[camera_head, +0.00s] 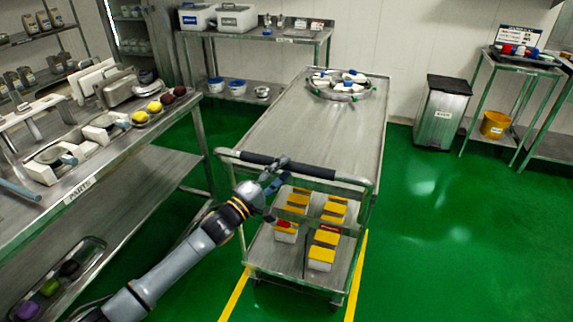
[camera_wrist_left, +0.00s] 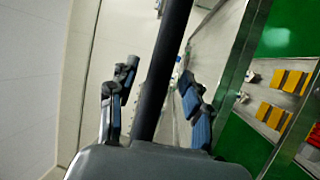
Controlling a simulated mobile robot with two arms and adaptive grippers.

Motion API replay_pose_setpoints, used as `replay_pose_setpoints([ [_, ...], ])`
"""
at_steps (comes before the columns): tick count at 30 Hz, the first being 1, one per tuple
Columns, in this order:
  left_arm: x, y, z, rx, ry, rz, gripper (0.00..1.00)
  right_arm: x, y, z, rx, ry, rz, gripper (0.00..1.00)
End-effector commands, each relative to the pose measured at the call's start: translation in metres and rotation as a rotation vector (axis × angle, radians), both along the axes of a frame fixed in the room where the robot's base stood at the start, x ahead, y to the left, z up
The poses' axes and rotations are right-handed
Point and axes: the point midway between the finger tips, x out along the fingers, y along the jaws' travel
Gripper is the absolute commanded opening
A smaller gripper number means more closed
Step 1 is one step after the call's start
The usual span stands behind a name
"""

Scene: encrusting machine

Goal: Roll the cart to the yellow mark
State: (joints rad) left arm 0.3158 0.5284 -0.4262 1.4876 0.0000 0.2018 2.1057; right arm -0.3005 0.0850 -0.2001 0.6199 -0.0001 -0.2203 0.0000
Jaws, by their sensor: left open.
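The metal cart (camera_head: 330,125) stands in the middle of the head view, with a black grip on its near handle (camera_head: 285,170). Yellow floor lines (camera_head: 357,275) show at its near end, one on each side. My left gripper (camera_head: 277,173) is at this handle, left of its middle. In the left wrist view the dark handle bar (camera_wrist_left: 168,70) runs between the spread fingers of my left gripper (camera_wrist_left: 157,85). The fingers look apart from the bar. My right gripper is not in view.
A round tray (camera_head: 340,95) sits on the cart's far end, and white boxes with yellow lids (camera_head: 322,254) stand on its lower shelf. A parts bench (camera_head: 75,190) is close on the left. Green floor (camera_head: 460,240) is clear on the right. A bin (camera_head: 442,115) stands behind.

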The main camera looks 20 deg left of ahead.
Motion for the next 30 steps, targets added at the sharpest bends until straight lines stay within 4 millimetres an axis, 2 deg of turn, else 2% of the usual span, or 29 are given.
replay_pose_setpoints([
  [3, 0.013, -0.005, 0.003, -0.002, 0.000, 0.002, 0.49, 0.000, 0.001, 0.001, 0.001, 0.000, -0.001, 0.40],
  [6, 0.019, -0.008, 0.003, -0.001, 0.001, 0.001, 0.49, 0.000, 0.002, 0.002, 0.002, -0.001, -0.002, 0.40],
  [16, 0.021, -0.010, 0.004, -0.001, 0.001, 0.001, 0.49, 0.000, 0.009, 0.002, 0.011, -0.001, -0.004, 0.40],
  [23, 0.021, -0.009, 0.003, -0.001, 0.001, 0.001, 0.03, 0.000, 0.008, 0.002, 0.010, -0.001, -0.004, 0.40],
  [24, 0.021, -0.009, 0.003, -0.001, 0.001, 0.001, 0.00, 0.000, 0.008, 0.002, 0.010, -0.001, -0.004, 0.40],
  [30, 0.021, -0.009, 0.003, 0.000, 0.002, 0.001, 0.00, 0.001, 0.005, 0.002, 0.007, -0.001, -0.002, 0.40],
])
